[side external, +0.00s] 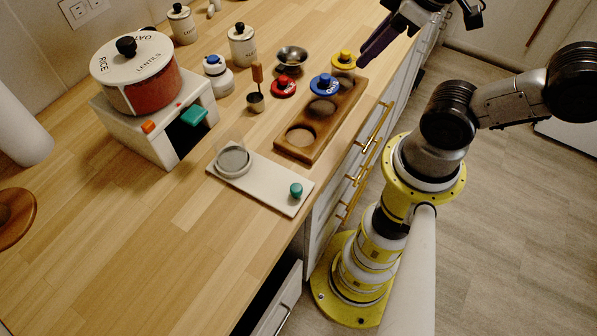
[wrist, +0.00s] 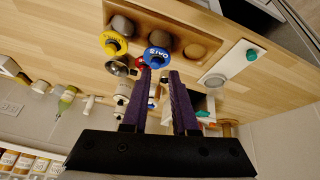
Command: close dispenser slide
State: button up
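The dispenser is a white box (side external: 141,127) under a red drum (side external: 145,92) with a white lid lettered RICE, OATS and LENTILS. A teal tab (side external: 193,115) sticks out at its dark front opening, and an orange button sits beside it. In the wrist view the dispenser is partly hidden behind a finger. A separate white plate (side external: 262,184) lies on the counter with a teal knob (side external: 295,190) and a clear round cup (side external: 234,160). The knob also shows in the wrist view (wrist: 252,55). My gripper (wrist: 160,71) has its purple fingers apart and empty, above the counter's far right edge, away from the dispenser.
A wooden tray (side external: 318,138) with round wells lies between my gripper and the plate. Blue (side external: 323,85), red (side external: 284,87) and yellow (side external: 343,60) lids, a metal bowl (side external: 292,58), a small cup and white canisters stand nearby.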

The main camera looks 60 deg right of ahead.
jog(key=s+a+f+n, duration=0.1)
jog(key=n, duration=0.2)
jog(key=s+a+n+g+y, duration=0.1)
jog(key=a+n, duration=0.1)
jog(key=n, duration=0.1)
jog(key=s+a+f+n+y, duration=0.1)
jog(key=n, duration=0.3)
jog(key=shift+s+a+f+g, duration=0.15)
jog(key=shift+s+f+g, duration=0.15)
jog(key=shift+g, duration=0.1)
grip_shut()
jog(key=s+a+f+n+y, duration=0.3)
jog(key=a+n, duration=0.3)
jog(key=n, duration=0.3)
jog(key=shift+s+a+f+y, duration=0.2)
jog(key=shift+s+a+y, duration=0.2)
jog(key=shift+y, duration=0.4)
